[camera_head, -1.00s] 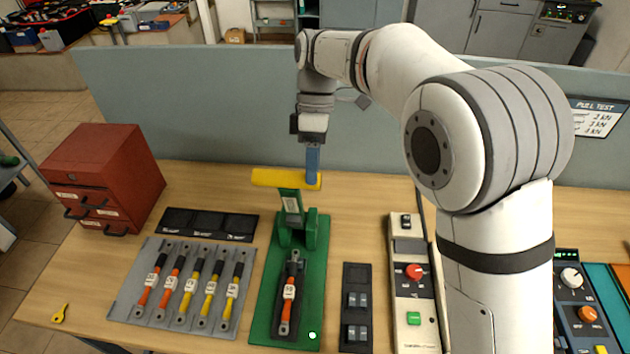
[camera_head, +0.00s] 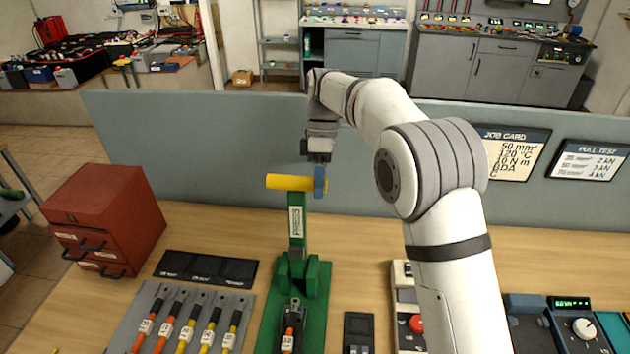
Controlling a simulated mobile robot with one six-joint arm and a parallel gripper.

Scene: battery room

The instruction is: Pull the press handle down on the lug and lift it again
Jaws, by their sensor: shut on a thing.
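The green press (camera_head: 297,280) stands on its green base plate at the middle of the bench. Its lever (camera_head: 297,222), labelled PRESS, stands upright with the yellow handle (camera_head: 287,182) across its top. My gripper (camera_head: 320,182), with blue fingers, is shut on the right end of the yellow handle, coming from above. An orange cable with a metal lug (camera_head: 289,332) lies in the press below the lever. Its lower end is cut off by the frame's bottom edge.
A red drawer cabinet (camera_head: 105,222) stands at left. A grey rack (camera_head: 205,302) with several cables lies left of the press, behind it a black tray (camera_head: 205,268). A black switch panel (camera_head: 358,328) and a unit with a red knob (camera_head: 416,323) lie right. A grey partition (camera_head: 220,150) runs behind.

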